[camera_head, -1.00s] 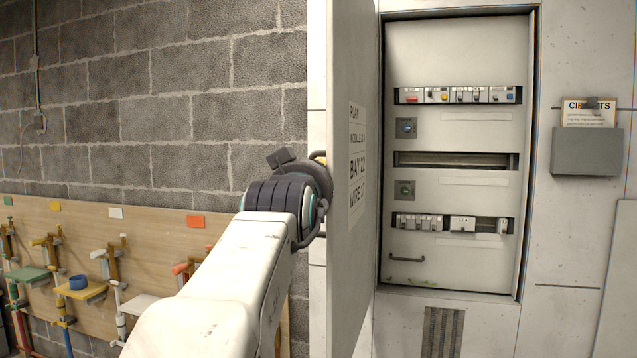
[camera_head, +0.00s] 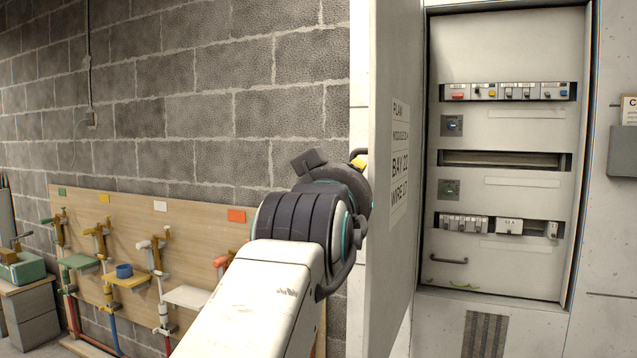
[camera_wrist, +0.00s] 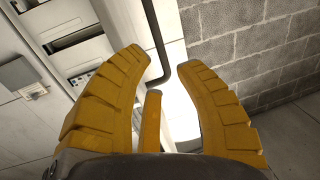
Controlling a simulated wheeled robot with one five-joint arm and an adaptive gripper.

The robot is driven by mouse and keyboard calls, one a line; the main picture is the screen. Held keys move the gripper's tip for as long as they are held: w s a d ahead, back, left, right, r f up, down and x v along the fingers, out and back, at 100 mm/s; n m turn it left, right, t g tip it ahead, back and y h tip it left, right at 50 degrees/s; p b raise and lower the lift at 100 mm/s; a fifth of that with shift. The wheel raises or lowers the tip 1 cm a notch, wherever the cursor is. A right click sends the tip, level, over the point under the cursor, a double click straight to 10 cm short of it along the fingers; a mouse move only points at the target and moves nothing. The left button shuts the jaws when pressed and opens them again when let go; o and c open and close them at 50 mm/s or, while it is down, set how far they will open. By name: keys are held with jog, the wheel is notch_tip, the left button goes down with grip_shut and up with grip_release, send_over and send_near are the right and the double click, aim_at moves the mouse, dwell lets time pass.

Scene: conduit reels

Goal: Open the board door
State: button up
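The board door (camera_head: 396,240), a pale panel with printed labels, stands swung wide open to the left of the board (camera_head: 505,215), seen nearly edge-on in the head view. The board's inside with breaker rows is exposed. In the head view my gripper is mostly hidden behind my wrist and the door; only a bit of yellow shows. In the wrist view my gripper (camera_wrist: 163,60) has its yellow fingers apart. A dark bent bar, apparently the door handle (camera_wrist: 158,40), passes between the fingertips, close to the left finger. I cannot tell whether it touches.
A block wall (camera_head: 235,110) runs behind my arm on the left. A wooden panel (camera_head: 85,215) with several taps and small coloured shelves stands against it. A grey cabinet with a green box (camera_head: 25,268) is at far left. A grey document holder (camera_head: 625,150) hangs right of the board.

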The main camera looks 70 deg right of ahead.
jog(key=shift+s+a+r, duration=0.1)
jog(key=shift+s+a, duration=0.15)
jog(key=shift+a, duration=0.85)
jog(key=shift+s+a+r, duration=0.1)
jog(key=shift+s+a, duration=0.1)
jog(key=shift+a, duration=0.9)
